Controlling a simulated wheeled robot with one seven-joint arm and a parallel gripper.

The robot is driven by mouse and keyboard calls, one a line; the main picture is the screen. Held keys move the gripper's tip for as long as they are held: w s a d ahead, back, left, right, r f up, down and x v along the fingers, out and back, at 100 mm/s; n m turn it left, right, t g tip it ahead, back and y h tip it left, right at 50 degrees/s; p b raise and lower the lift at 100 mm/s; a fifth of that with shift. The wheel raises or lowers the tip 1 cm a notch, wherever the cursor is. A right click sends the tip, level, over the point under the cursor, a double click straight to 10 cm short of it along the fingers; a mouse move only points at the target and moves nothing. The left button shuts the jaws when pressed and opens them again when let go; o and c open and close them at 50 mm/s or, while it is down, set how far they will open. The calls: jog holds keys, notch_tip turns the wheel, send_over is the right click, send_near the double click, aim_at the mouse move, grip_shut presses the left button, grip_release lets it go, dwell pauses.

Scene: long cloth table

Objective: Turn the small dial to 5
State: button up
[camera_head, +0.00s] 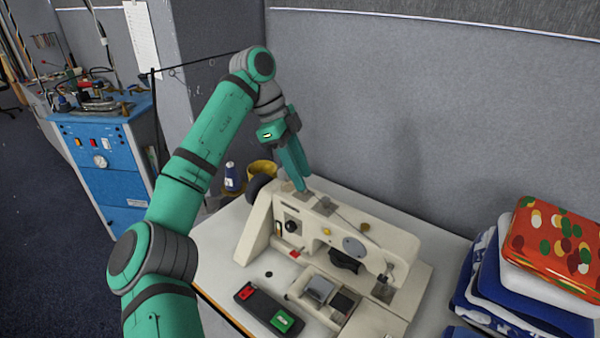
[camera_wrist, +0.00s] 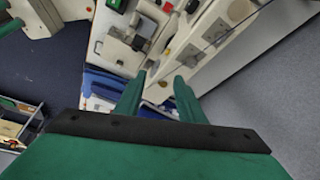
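A cream sewing machine (camera_head: 330,228) stands on the white table. Its front carries a black knob (camera_head: 291,226) on the left, a large grey disc (camera_head: 354,247) and small yellow knobs (camera_head: 327,231). I cannot tell for certain which is the small dial, and no numbers are readable. My gripper (camera_head: 301,184) points down at the machine's top left, above and behind the black knob; contact with the machine cannot be told. In the wrist view, my gripper (camera_wrist: 159,77) has its two fingers apart with nothing between them. The machine (camera_wrist: 205,25) shows beyond the fingertips.
A pedal box with red and green buttons (camera_head: 268,308) lies in front of the machine. Folded fabrics (camera_head: 530,275) are stacked at the right. A blue thread cone (camera_head: 232,177) and a yellow pot (camera_head: 262,168) stand behind left. A grey partition (camera_head: 420,110) closes the back.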

aim_at(301, 200)
jog(key=shift+s+r, duration=0.35)
jog(key=shift+s, duration=0.4)
jog(key=w+d+f+n+t+h, duration=0.3)
jog(key=w+d+f+n+t, duration=0.2)
jog(key=d+f+n+t, duration=0.3)
jog(key=a+n+t, duration=0.1)
jog(key=n, duration=0.1)
jog(key=a+n+t+y, duration=0.1)
jog(key=a+n+t, duration=0.1)
jog(key=shift+s, duration=0.4)
jog(key=s+a+f+n+t+y, duration=0.2)
jog(key=s+a+n+t+y, duration=0.1)
jog(key=a+n, duration=0.35)
jog(key=shift+m, duration=0.35)
jog(key=x, duration=1.1)
jog(key=shift+a, duration=0.45)
